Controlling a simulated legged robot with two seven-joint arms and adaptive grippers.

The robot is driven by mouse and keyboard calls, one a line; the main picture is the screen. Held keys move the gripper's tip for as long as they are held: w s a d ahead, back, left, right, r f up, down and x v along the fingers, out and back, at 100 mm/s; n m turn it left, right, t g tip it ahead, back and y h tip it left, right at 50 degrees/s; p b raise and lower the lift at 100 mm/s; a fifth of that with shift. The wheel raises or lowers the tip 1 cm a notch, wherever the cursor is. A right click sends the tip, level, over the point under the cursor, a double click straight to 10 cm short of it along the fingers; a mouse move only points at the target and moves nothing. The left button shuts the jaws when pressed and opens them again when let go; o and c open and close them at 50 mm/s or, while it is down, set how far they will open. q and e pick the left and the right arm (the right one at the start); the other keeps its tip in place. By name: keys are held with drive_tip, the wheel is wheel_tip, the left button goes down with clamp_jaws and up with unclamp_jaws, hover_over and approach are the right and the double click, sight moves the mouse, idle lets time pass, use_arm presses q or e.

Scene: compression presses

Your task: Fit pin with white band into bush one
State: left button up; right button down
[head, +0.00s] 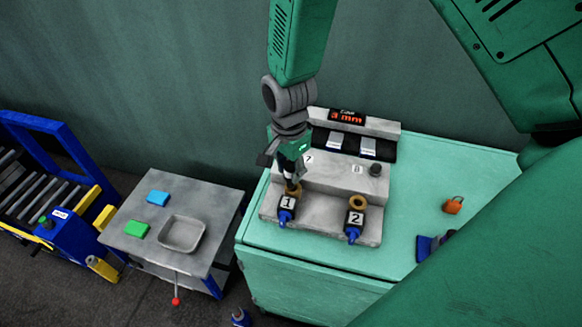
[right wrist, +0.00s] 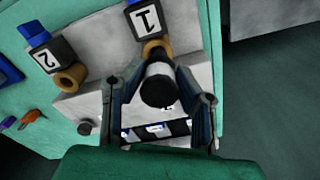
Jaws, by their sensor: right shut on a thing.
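My right gripper (head: 291,170) is shut on the pin with the white band, above the block labelled 1. In the right wrist view, the pin (right wrist: 157,90) shows a dark round near end and a pale band (right wrist: 159,69) between the fingers (right wrist: 162,100). Its far end is lined up with the brass ring of bush one (right wrist: 154,47), also in the head view (head: 294,189). I cannot tell whether the tip is inside the ring. Bush two (head: 358,202) is an empty-looking brass ring to the right. My left gripper is not in view.
A grey stepped fixture (head: 330,178) carries both bushes, a dark peg (head: 375,169) and a red "3 mm" display (head: 347,117). An orange padlock-shaped thing (head: 453,205) lies on the green bench (head: 425,180). A side table (head: 135,215) holds a tray (head: 182,218).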

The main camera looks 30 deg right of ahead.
drive_tip(key=shift+d+f, duration=0.15)
drive_tip(key=shift+d, duration=0.95)
drive_tip(key=shift+a, duration=0.65)
drive_tip(key=shift+d+f, duration=0.4)
drive_tip(key=shift+f, duration=0.05)
drive_tip(key=shift+a+r+p, duration=0.1)
drive_tip(key=shift+r+p, duration=0.25)
drive_tip(key=shift+p, duration=0.15)
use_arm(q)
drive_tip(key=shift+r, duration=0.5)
use_arm(e)
drive_tip(key=shift+a, duration=0.15)
